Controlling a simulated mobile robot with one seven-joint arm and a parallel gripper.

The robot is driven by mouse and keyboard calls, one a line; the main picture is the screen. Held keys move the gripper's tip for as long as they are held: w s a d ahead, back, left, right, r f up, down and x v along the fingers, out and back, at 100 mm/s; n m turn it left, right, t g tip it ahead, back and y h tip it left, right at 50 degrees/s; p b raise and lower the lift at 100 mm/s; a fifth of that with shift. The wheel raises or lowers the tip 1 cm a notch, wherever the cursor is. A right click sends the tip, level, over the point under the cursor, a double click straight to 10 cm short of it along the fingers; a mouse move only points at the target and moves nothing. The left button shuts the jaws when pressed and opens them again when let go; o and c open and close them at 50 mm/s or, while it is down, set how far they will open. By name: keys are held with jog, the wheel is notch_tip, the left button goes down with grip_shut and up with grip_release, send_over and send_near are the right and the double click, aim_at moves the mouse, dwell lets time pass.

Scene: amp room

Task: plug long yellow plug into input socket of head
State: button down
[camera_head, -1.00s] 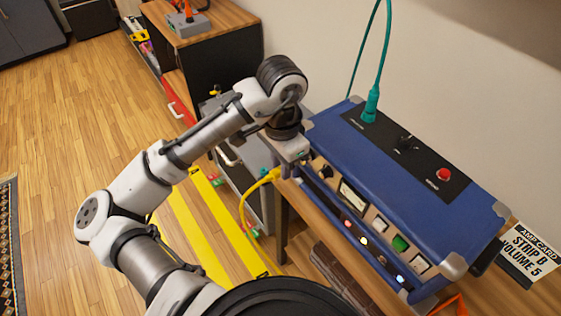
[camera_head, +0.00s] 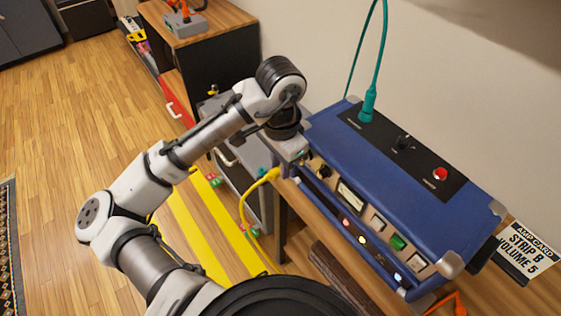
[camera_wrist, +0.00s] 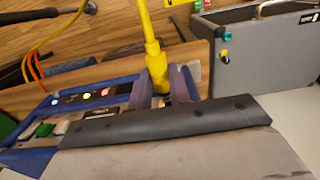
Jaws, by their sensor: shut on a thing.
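The long yellow plug (camera_head: 271,174) is at the left end of the blue amp head (camera_head: 430,205), with its yellow cable hanging down toward the floor. My gripper (camera_head: 284,168) is shut on it, right at the head's left front corner. In the wrist view the yellow plug (camera_wrist: 157,70) stands between the two fingers of my gripper (camera_wrist: 165,90), and the head's front panel (camera_wrist: 85,100) runs off to the left. The input socket is not visible; the gripper covers that end of the panel. I cannot tell whether the plug tip is in a socket.
A teal plug (camera_head: 368,104) stands in the head's top panel near a red button (camera_head: 440,174). The head rests on a wooden table (camera_head: 480,290) by the wall. A grey cabinet (camera_wrist: 255,60) is close beside the gripper. A label card (camera_head: 527,247) lies at the right.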

jog(key=shift+w+d+p, duration=0.55)
jog(key=shift+d+p, duration=0.1)
jog(key=shift+d, duration=0.1)
dwell(1.5)
jog(key=c, duration=1.2)
grip_release()
notch_tip(320, 180, up, 14)
